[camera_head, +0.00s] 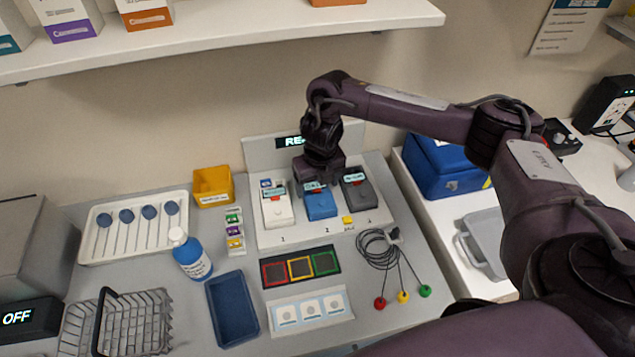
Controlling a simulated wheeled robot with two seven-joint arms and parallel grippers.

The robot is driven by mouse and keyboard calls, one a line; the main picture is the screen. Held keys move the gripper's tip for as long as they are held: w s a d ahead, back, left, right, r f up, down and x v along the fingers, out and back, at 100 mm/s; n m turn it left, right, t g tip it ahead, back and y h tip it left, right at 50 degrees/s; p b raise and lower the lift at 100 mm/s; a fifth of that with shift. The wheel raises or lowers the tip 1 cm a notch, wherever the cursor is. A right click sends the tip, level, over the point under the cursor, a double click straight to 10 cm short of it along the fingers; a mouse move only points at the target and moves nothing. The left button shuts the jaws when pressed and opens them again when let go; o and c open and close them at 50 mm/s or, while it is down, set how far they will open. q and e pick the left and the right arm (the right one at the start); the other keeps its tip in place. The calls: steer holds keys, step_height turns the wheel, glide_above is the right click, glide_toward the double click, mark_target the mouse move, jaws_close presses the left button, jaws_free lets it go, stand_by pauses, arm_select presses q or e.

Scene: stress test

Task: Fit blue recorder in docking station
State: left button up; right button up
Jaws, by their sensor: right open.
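The docking station (262,233) is a white board at the back of the bench with an upright panel and bays marked 1, 2 and 3. A white recorder (277,210) sits in bay 1, the blue recorder (320,206) at bay 2 and a dark grey recorder (361,197) at bay 3. My right gripper (319,187) points down over the upper end of the blue recorder and is open. It hides part of that end, and I cannot tell whether it touches it or how fully the blue recorder is seated. My left gripper is not in view.
A blue bottle (190,255), blue tray (232,308), wire basket (118,322) and coloured pads (300,267) stand in front and left. Coiled leads (376,250) lie at right. A yellow bin (213,186) is left of the station. A shelf (230,37) overhangs the back.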

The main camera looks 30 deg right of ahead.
mark_target(318, 190)
steer(key=shift+r, duration=0.15)
steer(key=shift+r+p, duration=1.6)
steer(key=shift+r, duration=0.25)
steer(key=o, duration=0.6)
steer(key=shift+c, duration=0.2)
steer(key=shift+r+p, duration=1.15)
steer(key=shift+r, duration=0.35)
